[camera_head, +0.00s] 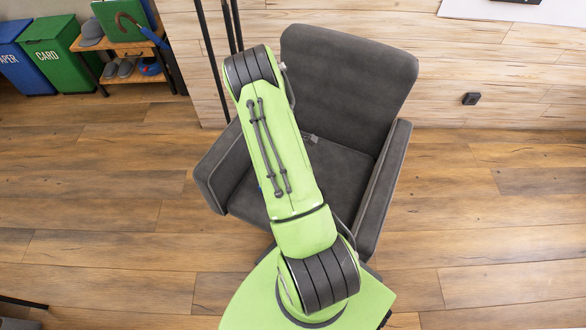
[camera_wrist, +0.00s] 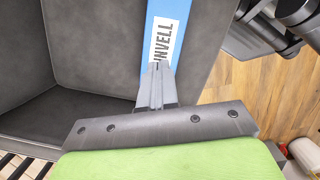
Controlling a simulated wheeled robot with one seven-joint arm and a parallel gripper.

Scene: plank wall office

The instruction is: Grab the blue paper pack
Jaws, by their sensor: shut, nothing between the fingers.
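The blue paper pack (camera_wrist: 168,9) shows in the wrist view as a blue strip with a white label reading "NVELL". It lies against dark grey chair upholstery, and its far end runs out of the top of the picture. My gripper (camera_wrist: 158,72) is shut with nothing between its fingers. Its fingertips overlap the pack's lower part in the picture; I cannot tell whether they touch it. In the head view my green arm reaches over the grey chair (camera_head: 345,70) and hides most of the seat; I cannot make out the pack there.
The chair's armrests (camera_head: 385,185) rise on both sides of the seat. Behind it is a plank wall (camera_head: 450,80). Blue (camera_head: 20,60) and green (camera_head: 58,55) bins and a small shelf (camera_head: 125,50) stand at the back left. Wood floor on both sides is largely clear.

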